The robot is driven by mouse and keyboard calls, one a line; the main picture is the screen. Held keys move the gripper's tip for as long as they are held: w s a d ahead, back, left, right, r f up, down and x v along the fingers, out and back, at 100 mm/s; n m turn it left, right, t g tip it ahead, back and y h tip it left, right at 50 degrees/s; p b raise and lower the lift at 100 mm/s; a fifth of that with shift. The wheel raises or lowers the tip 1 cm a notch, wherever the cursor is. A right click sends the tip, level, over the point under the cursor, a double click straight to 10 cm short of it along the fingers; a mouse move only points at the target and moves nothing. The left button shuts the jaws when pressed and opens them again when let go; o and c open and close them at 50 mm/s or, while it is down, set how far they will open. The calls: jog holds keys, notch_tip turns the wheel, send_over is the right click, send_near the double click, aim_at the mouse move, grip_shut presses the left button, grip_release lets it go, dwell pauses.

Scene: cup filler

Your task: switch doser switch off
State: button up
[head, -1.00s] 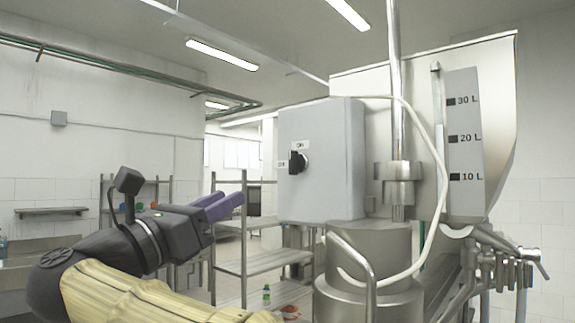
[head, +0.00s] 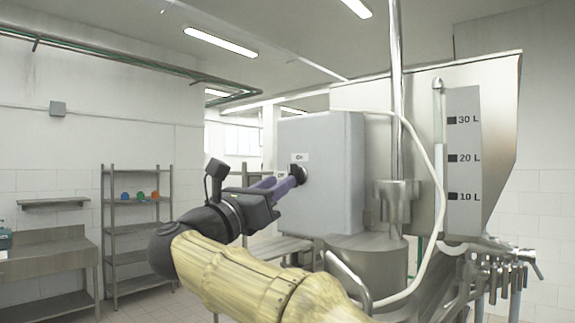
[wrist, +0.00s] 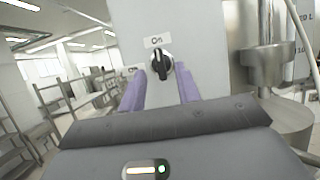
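The doser switch (head: 299,173) is a black rotary knob on the front of a grey control box (head: 335,170). An "On" label sits above it, and another label to its left is partly hidden in the head view. In the wrist view the knob (wrist: 159,65) has its handle roughly upright, below the "On" label. My gripper (head: 290,184) has purple fingers, and its tips are at or just short of the knob.
A steel hopper (head: 490,100) with litre marks stands right of the box, with a white hose (head: 437,190) and pipes. Metal shelves (head: 137,225) and a steel table (head: 45,262) stand at the left. The space left of the box is open.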

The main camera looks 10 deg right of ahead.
jog(key=p+x, duration=0.1)
jog(key=x, duration=0.3)
grip_shut()
